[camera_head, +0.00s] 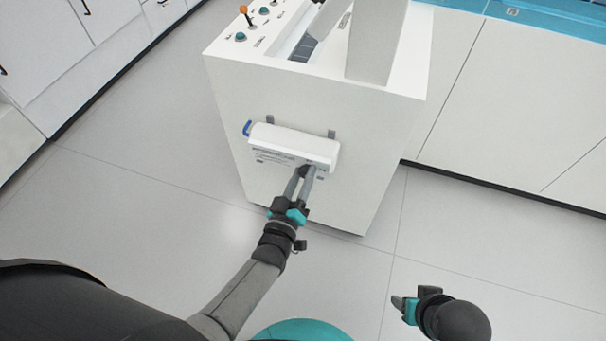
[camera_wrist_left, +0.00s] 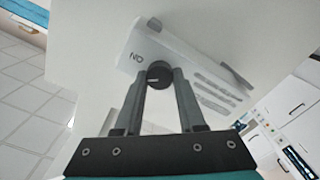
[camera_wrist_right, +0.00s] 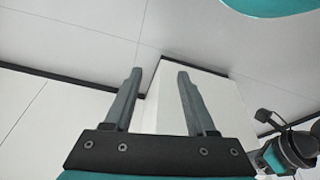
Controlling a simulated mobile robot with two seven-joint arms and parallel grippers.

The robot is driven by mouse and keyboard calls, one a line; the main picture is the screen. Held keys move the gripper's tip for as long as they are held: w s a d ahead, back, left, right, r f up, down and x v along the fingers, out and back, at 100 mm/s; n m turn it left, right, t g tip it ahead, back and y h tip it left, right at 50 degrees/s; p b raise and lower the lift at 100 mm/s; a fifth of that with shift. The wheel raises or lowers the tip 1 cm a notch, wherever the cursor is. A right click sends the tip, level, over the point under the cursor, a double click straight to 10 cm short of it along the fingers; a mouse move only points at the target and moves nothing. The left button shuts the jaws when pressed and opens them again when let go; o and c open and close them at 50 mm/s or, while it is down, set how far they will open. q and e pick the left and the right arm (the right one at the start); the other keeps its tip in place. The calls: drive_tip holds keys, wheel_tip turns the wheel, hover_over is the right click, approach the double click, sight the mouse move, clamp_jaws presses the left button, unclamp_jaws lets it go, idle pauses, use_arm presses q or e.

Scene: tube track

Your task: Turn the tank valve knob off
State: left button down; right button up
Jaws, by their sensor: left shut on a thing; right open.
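The valve knob (camera_wrist_left: 159,73) is a small dark round knob on the white panel (camera_wrist_left: 205,75) with printed text. The text "ON" shows upside down beside it in the left wrist view. My left gripper (camera_wrist_left: 160,80) is shut on the knob, with one finger on each side. In the head view my left gripper (camera_head: 308,172) reaches the lower right part of the white tank unit (camera_head: 290,141) on the cabinet's front, and hides the knob. My right gripper (camera_wrist_right: 158,75) is open and empty; it also shows low at the right in the head view (camera_head: 398,303).
The white cabinet (camera_head: 225,110) carries the unit and has an orange-tipped lever (camera_head: 243,9) and teal buttons (camera_head: 240,37) on top. White cupboards (camera_head: 520,90) stand at the right. The tiled floor (camera_head: 130,150) is clear.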

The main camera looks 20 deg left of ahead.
use_arm(q)
drive_tip(key=n, duration=0.4)
drive_tip(key=shift+f+n, duration=0.15)
drive_tip(key=shift+n, duration=0.15)
drive_tip(key=n+b, duration=0.1)
drive_tip(key=n, duration=0.2)
drive_tip(key=shift+n, duration=1.6)
use_arm(e)
drive_tip(key=shift+w+r, duration=0.15)
drive_tip(key=shift+r, duration=1.3)
use_arm(q)
drive_tip(key=c, duration=0.8)
unclamp_jaws()
drive_tip(key=o, duration=0.3)
use_arm(e)
drive_tip(key=shift+w+r+t, duration=0.1)
drive_tip(key=shift+t, duration=0.2)
